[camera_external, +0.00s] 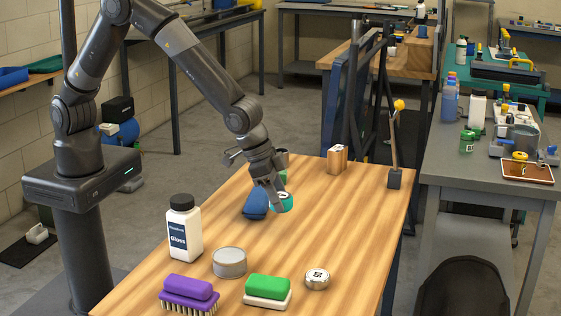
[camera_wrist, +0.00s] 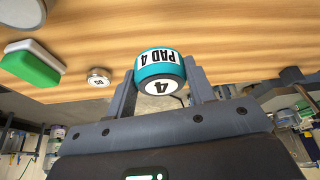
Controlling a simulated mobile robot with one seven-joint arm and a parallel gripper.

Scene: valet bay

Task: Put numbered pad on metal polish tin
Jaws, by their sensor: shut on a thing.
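A white Gloss bottle (camera_external: 184,228) stands left of the tin. A purple brush (camera_external: 188,290), green-and-white block (camera_external: 267,289) and small silver round piece (camera_external: 317,279) lie in front. A blue object (camera_external: 256,204) lies beside my gripper. The table (camera_external: 345,215) is clear at centre right.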

